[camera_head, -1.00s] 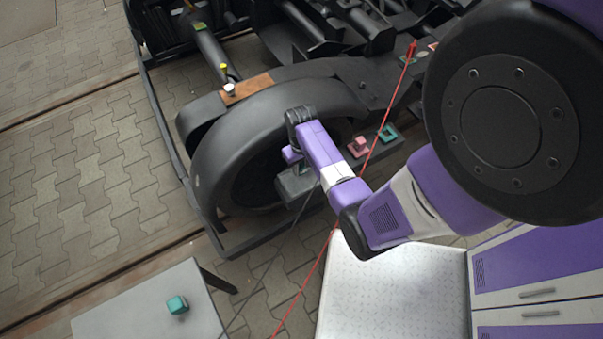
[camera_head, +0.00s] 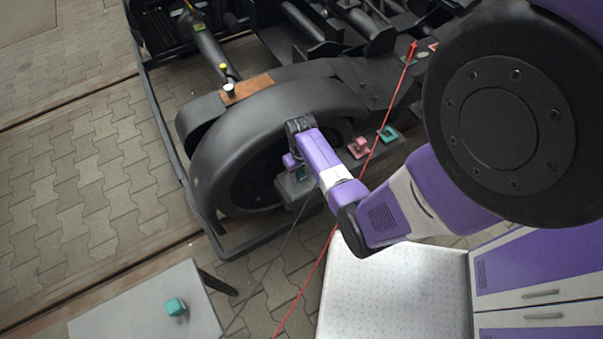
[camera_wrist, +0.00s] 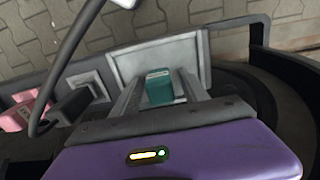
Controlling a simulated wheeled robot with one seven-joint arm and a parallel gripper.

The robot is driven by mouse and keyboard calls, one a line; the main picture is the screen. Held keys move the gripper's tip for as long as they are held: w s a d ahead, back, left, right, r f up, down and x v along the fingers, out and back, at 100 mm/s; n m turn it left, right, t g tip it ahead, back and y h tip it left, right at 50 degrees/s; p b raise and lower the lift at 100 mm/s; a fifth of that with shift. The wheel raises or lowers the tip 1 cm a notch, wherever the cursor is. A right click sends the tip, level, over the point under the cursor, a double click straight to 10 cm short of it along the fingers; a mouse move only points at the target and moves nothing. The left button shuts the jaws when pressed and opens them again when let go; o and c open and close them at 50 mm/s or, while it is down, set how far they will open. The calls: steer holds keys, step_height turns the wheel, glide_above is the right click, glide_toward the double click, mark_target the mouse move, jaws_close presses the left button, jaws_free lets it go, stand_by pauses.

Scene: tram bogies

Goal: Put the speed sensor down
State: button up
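The teal block-shaped part, which I take to be the speed sensor (camera_wrist: 158,88), stands between the two grey fingers of my gripper (camera_wrist: 162,80) in the wrist view. The fingers look spread, with a narrow gap beside the part. Behind it is a grey framed pad (camera_wrist: 190,50). In the head view my gripper (camera_head: 298,164) points down at a dark ledge beside the wheel, and a bit of teal (camera_head: 302,174) shows below it. The part's underside is hidden, so I cannot tell exactly how it rests.
Pink (camera_head: 359,148) and teal (camera_head: 387,133) fixtures sit along the bogie to the right. A red cable (camera_head: 330,239) and a thin dark cable (camera_head: 287,238) hang nearby. A grey table (camera_head: 140,312) holds a teal block (camera_head: 175,306). A white worktop (camera_head: 395,290) is clear.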

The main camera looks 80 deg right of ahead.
mark_target(301, 172)
steer(key=shift+r, duration=0.1)
step_height(301, 172, up, 12)
steer(key=p, duration=0.2)
steer(key=a+r+n+t+h, duration=0.1)
steer(key=a+n+t+h, duration=0.15)
steer(key=a, duration=0.65)
steer(key=a+r+n+t+h, duration=0.1)
steer(key=a+r+n+t, duration=0.2)
steer(key=a, duration=0.7)
steer(key=s+a+r+n+t+y, duration=0.1)
steer(key=a+r+t, duration=0.3)
steer(key=r, duration=0.8)
steer(key=s+a+r+n+t+y, duration=0.2)
steer(key=s+a+r+n+t, duration=0.1)
steer(key=a+r, duration=0.6)
step_height(301, 172, up, 4)
steer(key=shift+s+f+t, duration=0.1)
steer(key=shift+s+t, duration=0.6)
steer(key=shift+t, duration=0.55)
steer(key=shift+n+y, duration=0.25)
